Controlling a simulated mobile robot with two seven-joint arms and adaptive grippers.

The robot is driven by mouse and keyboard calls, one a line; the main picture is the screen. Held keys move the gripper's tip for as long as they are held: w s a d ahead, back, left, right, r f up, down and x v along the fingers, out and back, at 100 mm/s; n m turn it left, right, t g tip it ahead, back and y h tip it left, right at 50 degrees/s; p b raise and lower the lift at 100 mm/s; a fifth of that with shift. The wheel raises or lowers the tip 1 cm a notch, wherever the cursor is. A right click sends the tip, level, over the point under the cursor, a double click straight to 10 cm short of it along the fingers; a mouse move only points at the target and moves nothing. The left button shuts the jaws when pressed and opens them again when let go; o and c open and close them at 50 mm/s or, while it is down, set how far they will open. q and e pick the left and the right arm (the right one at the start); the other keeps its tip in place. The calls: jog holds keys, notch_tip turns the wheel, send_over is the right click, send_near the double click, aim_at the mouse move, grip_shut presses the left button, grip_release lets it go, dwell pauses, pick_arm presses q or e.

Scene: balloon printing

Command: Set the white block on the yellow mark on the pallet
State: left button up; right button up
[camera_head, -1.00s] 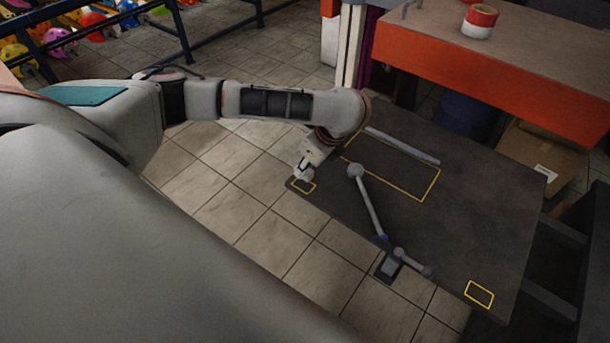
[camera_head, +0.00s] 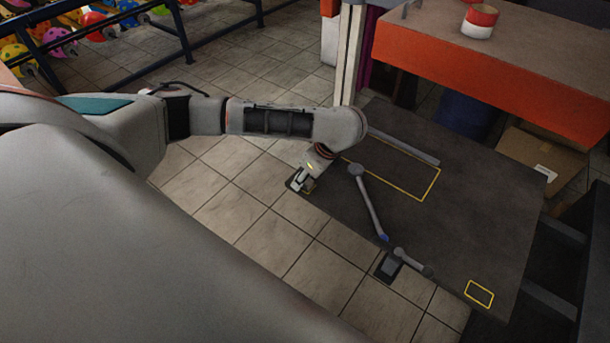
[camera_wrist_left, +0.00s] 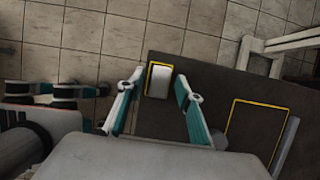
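The white block (camera_head: 301,183) stands at the near-left corner of the dark pallet (camera_head: 465,200), over the small yellow mark. In the left wrist view the block (camera_wrist_left: 160,84) sits within the yellow mark (camera_wrist_left: 150,66), whose outline shows along the block's left and far sides. My left gripper (camera_head: 302,180) is around the block in the head view. In the left wrist view its two fingers (camera_wrist_left: 160,78) stand apart with a gap on either side of the block. My right gripper is not in view.
A large yellow rectangle (camera_head: 430,187), a grey bar (camera_head: 403,146) and a jointed grey arm (camera_head: 370,205) lie on the pallet near the left gripper. Another small yellow mark (camera_head: 479,294) is at the near right. An orange-sided table (camera_head: 480,85) stands behind.

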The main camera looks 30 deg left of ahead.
pick_arm(q)
jog(key=v, duration=1.2)
jog(key=shift+s+r, duration=0.1)
dwell(0.4)
